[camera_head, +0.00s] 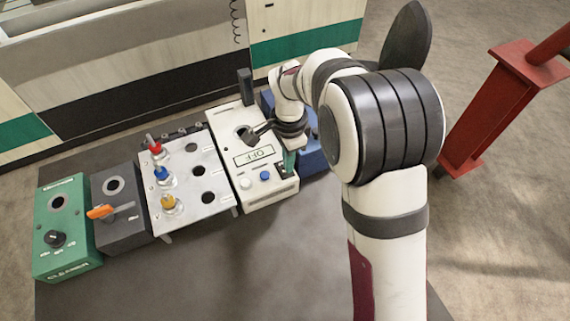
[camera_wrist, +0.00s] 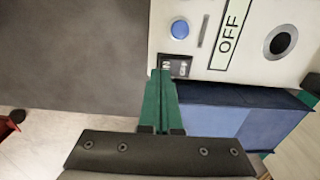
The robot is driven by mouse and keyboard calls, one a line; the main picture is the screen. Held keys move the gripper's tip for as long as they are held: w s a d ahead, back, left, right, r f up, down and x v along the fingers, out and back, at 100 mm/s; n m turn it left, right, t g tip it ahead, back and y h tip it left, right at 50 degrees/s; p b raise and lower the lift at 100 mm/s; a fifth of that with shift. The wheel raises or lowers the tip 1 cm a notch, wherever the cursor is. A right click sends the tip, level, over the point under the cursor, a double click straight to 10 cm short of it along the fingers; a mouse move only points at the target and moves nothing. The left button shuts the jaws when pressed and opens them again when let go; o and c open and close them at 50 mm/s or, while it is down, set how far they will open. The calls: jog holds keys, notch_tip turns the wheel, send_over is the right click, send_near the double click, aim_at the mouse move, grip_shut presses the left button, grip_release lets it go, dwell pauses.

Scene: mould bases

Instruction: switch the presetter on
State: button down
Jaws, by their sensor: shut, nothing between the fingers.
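The white box with an "OFF" display appears to be the presetter (camera_head: 258,178); its name is not readable. In the wrist view its face (camera_wrist: 215,62) shows the OFF panel, a blue button (camera_wrist: 180,29) and a round dark opening. A small dark rocker switch (camera_wrist: 181,67) sits at the box's edge; it also shows in the head view (camera_head: 282,169). My gripper (camera_wrist: 160,74) has its green fingers shut and empty. Their tips are right beside the rocker switch; I cannot tell whether they touch it. In the head view my gripper (camera_head: 289,172) is partly hidden by the wrist.
To the left stand a silver plate (camera_head: 186,203) with red, blue and yellow knobs, a dark box (camera_head: 113,184) with an orange lever, and a green box (camera_head: 75,208). A blue box (camera_head: 311,158) is close on the right. The table front (camera_head: 240,265) is clear.

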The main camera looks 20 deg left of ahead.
jog(key=shift+f, duration=1.15)
dwell(0.4)
jog(key=shift+r, duration=3.55)
jog(key=shift+d, duration=0.1)
jog(key=s+d+r+n+y, duration=0.1)
jog(key=s+d+r, duration=0.3)
jog(key=s+d, duration=0.4)
jog(key=s+d+r+n, duration=0.1)
jog(key=s+d+r, duration=0.35)
jog(key=d, duration=0.45)
jog(key=s+d+f+n, duration=0.1)
jog(key=s+d+f, duration=0.1)
jog(key=s, duration=0.8)
jog(key=shift+s+d+y, duration=0.35)
jog(key=shift+d+y, duration=0.05)
jog(key=shift+d, duration=0.3)
